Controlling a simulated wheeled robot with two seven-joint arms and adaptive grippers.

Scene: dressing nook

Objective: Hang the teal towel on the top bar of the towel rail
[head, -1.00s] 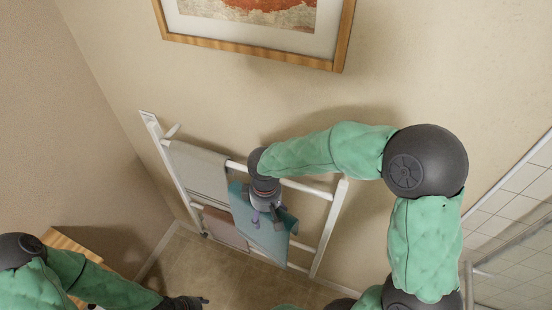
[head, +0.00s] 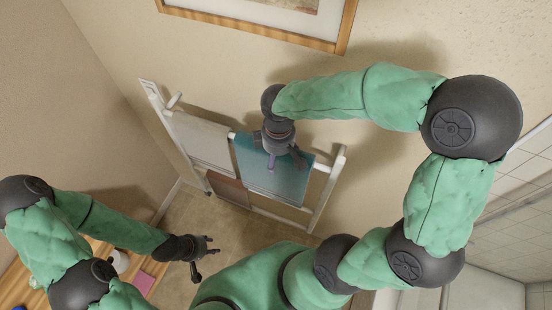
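The teal towel (head: 262,183) hangs on the towel rail, its upper edge at the top bar (head: 321,168), right of a pale grey towel. It drops in front of the lower bars, fairly flat. My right gripper (head: 285,163) is at the towel's upper part, pointing down, its fingers spread apart; its wrist hides part of the towel's top edge and the bar. Whether a finger touches the cloth I cannot tell. My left gripper (head: 203,259) is open and empty, low and left, well apart from the rail.
The pale grey towel (head: 202,142) hangs on the rail's left part, with a brown towel (head: 228,189) lower down. A framed picture (head: 265,32) is on the wall above. A wooden table (head: 14,290) at lower left bears a pink item (head: 143,284) and a white item (head: 120,262).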

